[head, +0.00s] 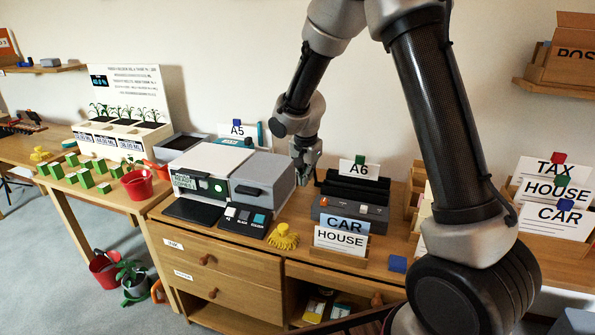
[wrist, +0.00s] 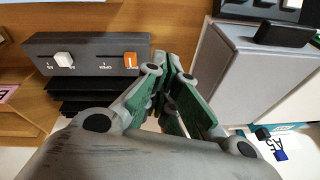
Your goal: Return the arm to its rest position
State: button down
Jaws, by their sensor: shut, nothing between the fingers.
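My arm reaches over the wooden desk in the head view, bent at the elbow. My gripper (head: 306,165) points down between the grey box-shaped machine (head: 262,180) and the dark device with a sliding switch (head: 350,212). In the wrist view my gripper (wrist: 174,62) has its fingertips together with nothing between them. The device's panel (wrist: 88,55) with a white knob and an orange knob is at the left there, and the grey box (wrist: 240,75) is at the right. I cannot tell whether the fingers touch either one.
Card signs stand by the device, including A6 (head: 358,169) and CAR HOUSE (head: 340,240). A yellow object (head: 283,237) and a blue block (head: 397,264) lie near the front edge. A shelf with a cardboard box (head: 572,52) is at the upper right. The wall above the desk is mostly clear.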

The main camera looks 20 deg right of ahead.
jog(key=s+d+r+n, duration=0.3)
jog(key=s+r, duration=0.3)
jog(key=s, duration=0.5)
jog(key=s+d+r+n+t, duration=0.1)
jog(key=s+d+r+n, duration=0.2)
jog(key=s, duration=0.8)
jog(key=s+d+r+n+y, duration=0.1)
jog(key=s+d+r+n, duration=0.2)
jog(key=s+d+r, duration=0.4)
jog(key=s+r, duration=0.4)
jog(key=shift+s+n+t, duration=0.3)
jog(key=shift+s, duration=0.05)
